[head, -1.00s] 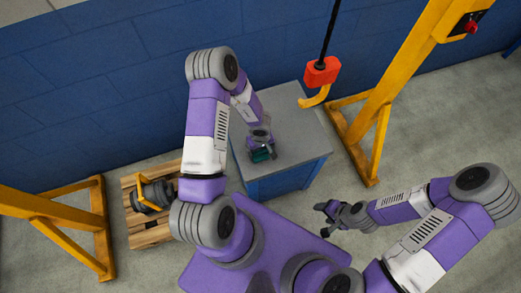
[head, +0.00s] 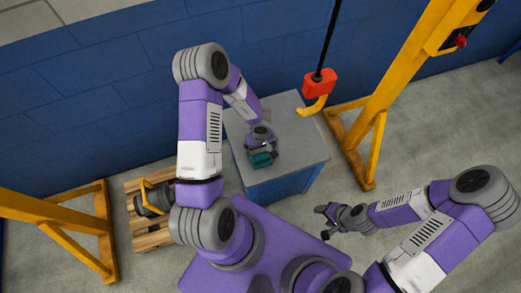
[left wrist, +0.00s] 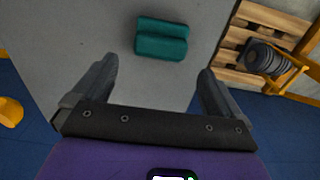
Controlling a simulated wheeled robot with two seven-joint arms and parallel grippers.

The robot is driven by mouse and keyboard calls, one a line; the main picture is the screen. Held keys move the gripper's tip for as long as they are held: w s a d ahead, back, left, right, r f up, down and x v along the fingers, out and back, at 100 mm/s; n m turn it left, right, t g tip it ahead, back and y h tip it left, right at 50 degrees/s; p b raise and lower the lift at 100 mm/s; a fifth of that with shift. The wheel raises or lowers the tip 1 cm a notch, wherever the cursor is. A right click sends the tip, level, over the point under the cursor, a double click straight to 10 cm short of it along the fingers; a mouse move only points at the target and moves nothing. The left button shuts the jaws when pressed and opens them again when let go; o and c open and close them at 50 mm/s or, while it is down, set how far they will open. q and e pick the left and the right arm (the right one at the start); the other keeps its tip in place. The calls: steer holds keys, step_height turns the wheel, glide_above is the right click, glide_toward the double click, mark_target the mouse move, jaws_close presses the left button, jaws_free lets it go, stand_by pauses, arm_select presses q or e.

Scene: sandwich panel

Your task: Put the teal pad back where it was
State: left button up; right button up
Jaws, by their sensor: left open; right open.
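The teal pad (head: 262,159) lies on the grey top of the blue cabinet (head: 297,146), near its front left edge. In the left wrist view the teal pad (left wrist: 162,38) shows two rounded ridges and lies beyond my fingertips. My left gripper (head: 262,145) is over the cabinet top, just behind the pad in the head view. In the left wrist view my left gripper (left wrist: 158,80) is open with nothing between its fingers. My right gripper (head: 325,222) is open and empty, out over the floor to the right of my base.
An orange hook block (head: 319,84) hangs on a black cable over the cabinet's right side. A yellow gantry frame (head: 386,75) stands at the right, another yellow frame (head: 60,225) at the left. A wooden pallet (head: 150,238) carries a dark part with a yellow handle (head: 154,198).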

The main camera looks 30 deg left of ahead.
mark_target(261, 156)
arm_select(q)
steer(key=s+d+r+m+h+p, duration=0.1)
steer(key=s+d+m+h, duration=0.3)
steer(key=s+d+m, duration=0.3)
steer(key=s+d, duration=0.4)
steer(key=d, duration=0.2)
steer(key=shift+s+d+r, duration=0.15)
steer(key=shift+d+r, duration=0.05)
steer(key=shift+t, duration=0.3)
stand_by(1.0)
